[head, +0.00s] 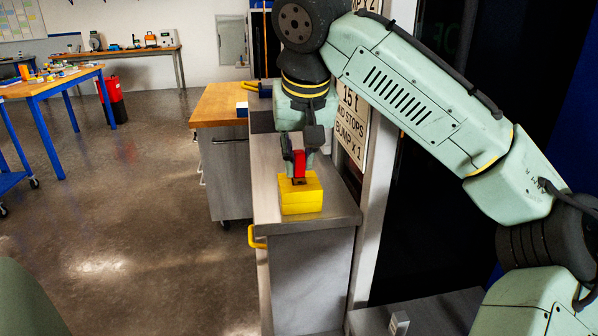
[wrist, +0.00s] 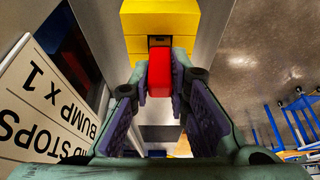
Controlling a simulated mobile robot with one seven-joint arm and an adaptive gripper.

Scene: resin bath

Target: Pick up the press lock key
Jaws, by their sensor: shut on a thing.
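The press lock key is most likely the red piece (head: 299,162) at the top of a yellow block (head: 302,200). In the wrist view the red piece (wrist: 159,73) sits between my fingertips. My gripper (wrist: 160,85) points down over the block and is shut on the red piece. The yellow block (wrist: 160,18) has a dark slot-like opening (wrist: 159,41) right beside the red piece. I cannot tell whether the key's lower end is in the block or just above it.
The block stands on a grey metal cabinet top (head: 334,217). A sign (head: 352,120) stands close on the right. A wooden-topped cabinet (head: 220,103) is behind. A blue-legged workbench (head: 50,85) and open floor lie left.

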